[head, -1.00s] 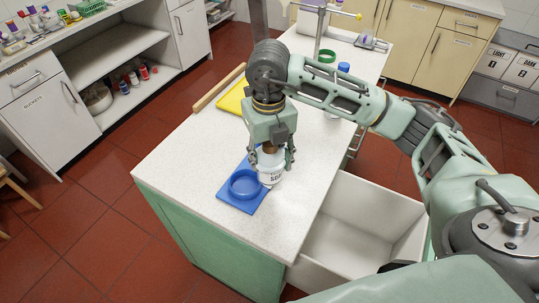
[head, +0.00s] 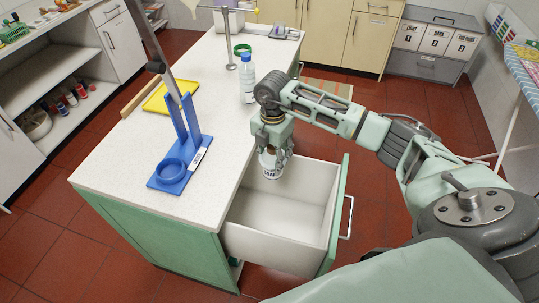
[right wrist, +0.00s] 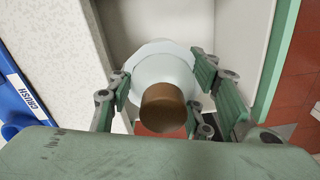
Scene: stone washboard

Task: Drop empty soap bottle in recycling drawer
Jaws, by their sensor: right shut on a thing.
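The bottle is upright over the open recycling drawer (head: 275,252), near the end by the counter's right edge. In the right wrist view, the bottle (right wrist: 165,70) with its brown cap (right wrist: 163,108) sits between the green finger pads, and the pale drawer interior (right wrist: 195,22) lies below. The drawer is pulled out, with a green front, and its visible floor looks empty. My left gripper is not in view.
A blue crusher (head: 171,172) with a lever stands on the counter (head: 118,150), left of the drawer. A clear bottle with a blue cap (head: 248,85), a green ring (head: 242,49) and a yellow tray (head: 166,97) are farther back. The red floor right of the drawer is clear.

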